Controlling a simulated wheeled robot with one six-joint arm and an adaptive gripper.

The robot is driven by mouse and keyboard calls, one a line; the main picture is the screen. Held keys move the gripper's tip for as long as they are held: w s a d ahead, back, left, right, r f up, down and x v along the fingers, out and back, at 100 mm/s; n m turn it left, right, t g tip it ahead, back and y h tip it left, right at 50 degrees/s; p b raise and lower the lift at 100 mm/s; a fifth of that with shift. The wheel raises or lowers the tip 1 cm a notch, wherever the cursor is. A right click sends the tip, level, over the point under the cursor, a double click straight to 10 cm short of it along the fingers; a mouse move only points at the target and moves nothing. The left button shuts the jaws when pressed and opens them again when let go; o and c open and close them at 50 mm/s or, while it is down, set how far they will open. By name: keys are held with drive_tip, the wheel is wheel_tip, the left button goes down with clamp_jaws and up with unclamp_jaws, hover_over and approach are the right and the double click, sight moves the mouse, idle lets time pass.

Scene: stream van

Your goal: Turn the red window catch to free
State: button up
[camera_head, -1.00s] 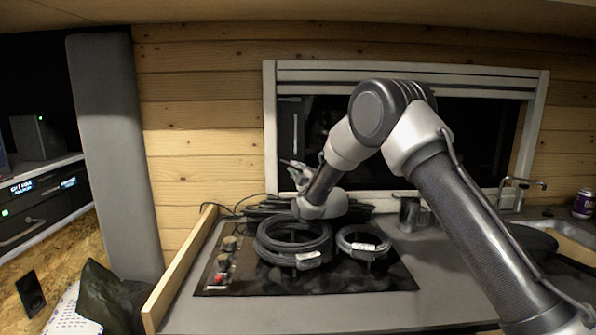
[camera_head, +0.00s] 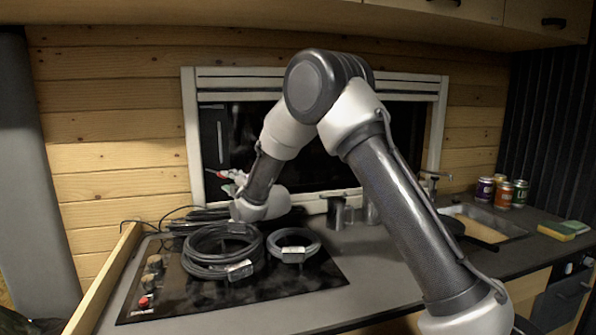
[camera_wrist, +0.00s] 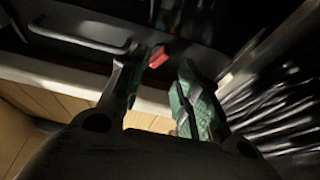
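The red window catch (camera_wrist: 158,57) shows in the wrist view close to the left fingertip of my gripper (camera_wrist: 168,76). The fingers are apart, with a green pad showing on the right one. I cannot tell whether the left finger touches the catch. In the head view a small red piece of the catch (camera_head: 219,174) shows at the lower left of the window (camera_head: 188,130), beside my gripper (camera_head: 226,179). My wrist and arm hide part of the window.
Below my gripper, cable coils (camera_head: 204,264) lie on the black hob (camera_head: 165,302). A metal mug (camera_head: 336,213) stands right of my wrist. A wooden board (camera_head: 105,280) edges the counter at left. Cans (camera_head: 503,195) stand by the sink (camera_head: 478,219).

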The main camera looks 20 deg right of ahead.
drive_tip(key=shift+v, duration=1.15)
drive_tip(key=s+d+r+m+g+h, duration=0.2)
drive_tip(key=s+d+m, duration=0.3)
drive_tip(key=d, duration=0.4)
drive_tip(key=s+d+r+m+g+h, duration=0.2)
drive_tip(key=s+d+r+m, duration=0.2)
drive_tip(key=s+d, duration=0.4)
drive_tip(key=shift+s+d+r+m+g, duration=0.25)
drive_tip(key=shift+d+r+m+g, duration=0.1)
drive_tip(key=shift+d+m, duration=0.2)
drive_tip(key=shift+w, duration=0.1)
